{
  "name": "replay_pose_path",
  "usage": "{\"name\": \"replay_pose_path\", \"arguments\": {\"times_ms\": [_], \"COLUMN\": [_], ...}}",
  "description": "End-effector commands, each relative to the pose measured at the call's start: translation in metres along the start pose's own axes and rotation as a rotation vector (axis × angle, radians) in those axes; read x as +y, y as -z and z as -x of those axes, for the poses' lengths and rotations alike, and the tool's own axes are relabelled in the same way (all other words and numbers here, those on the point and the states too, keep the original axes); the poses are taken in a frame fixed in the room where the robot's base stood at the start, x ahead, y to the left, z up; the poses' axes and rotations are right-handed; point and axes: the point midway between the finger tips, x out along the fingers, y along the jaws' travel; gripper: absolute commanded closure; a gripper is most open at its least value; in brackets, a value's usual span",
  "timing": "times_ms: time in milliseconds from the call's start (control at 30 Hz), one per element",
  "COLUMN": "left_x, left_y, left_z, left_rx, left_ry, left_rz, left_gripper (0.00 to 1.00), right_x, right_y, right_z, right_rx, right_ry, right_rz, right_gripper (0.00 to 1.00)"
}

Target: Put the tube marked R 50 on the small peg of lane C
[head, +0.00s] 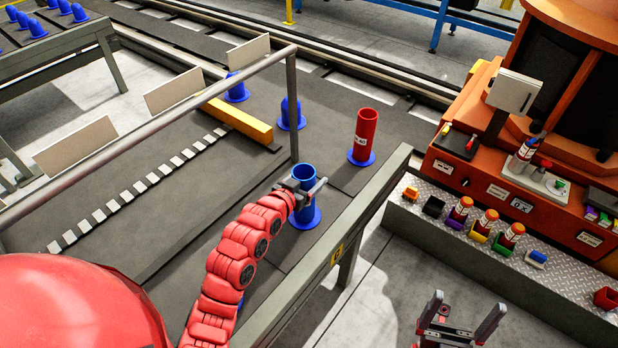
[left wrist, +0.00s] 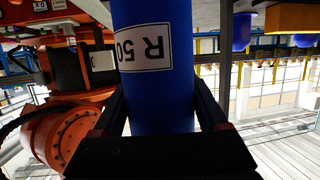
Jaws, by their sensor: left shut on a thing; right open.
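The blue tube marked R 50 (head: 304,173) is upright in the head view, and its label shows large in the left wrist view (left wrist: 143,48). My left gripper (head: 302,186) is shut around this tube, with a finger on each side of it in the left wrist view (left wrist: 158,105). A blue peg base (head: 306,219) shows right under the tube; I cannot tell whether the tube is seated or held above it. Other blue pegs (head: 291,114) (head: 236,90) stand bare farther back. My right gripper (head: 466,305) is open and empty at the lower right.
A red tube (head: 366,132) stands on a blue base to the right of the held tube. A grey rail (head: 180,110) and a yellow bar (head: 236,119) lie to the left. An orange machine (head: 465,170) with small bobbins on a metal ledge stands at the right.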

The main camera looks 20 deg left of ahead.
Motion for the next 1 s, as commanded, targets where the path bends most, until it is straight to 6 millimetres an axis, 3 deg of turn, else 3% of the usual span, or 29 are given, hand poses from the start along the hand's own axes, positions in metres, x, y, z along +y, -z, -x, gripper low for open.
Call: {"name": "replay_pose_path", "arguments": {"times_ms": [567,600,733,1000], "left_x": [0.0001,0.0001,0.0001,-0.0003], "left_y": [-0.0061,-0.0060,-0.0053,-0.0057], "left_z": [-0.0019,-0.0019,-0.0017,-0.0002], "left_rx": [0.000,0.000,0.000,-0.001], "left_ry": [0.000,0.000,0.000,0.001], "left_rz": [0.000,0.000,0.000,0.000], "left_gripper": [0.80,0.23,0.00,0.00], "right_x": [-0.0003,-0.0003,-0.0002,-0.0002], "right_y": [-0.0009,-0.0009,-0.0008,-0.0008], "right_z": [0.0055,0.0053,0.0046,0.0047], "right_rx": [0.000,0.000,0.000,0.000], "right_ry": [0.000,0.000,0.000,0.000], "right_rz": [0.000,0.000,0.000,0.000], "right_gripper": [0.00,0.00,0.00,0.00]}}
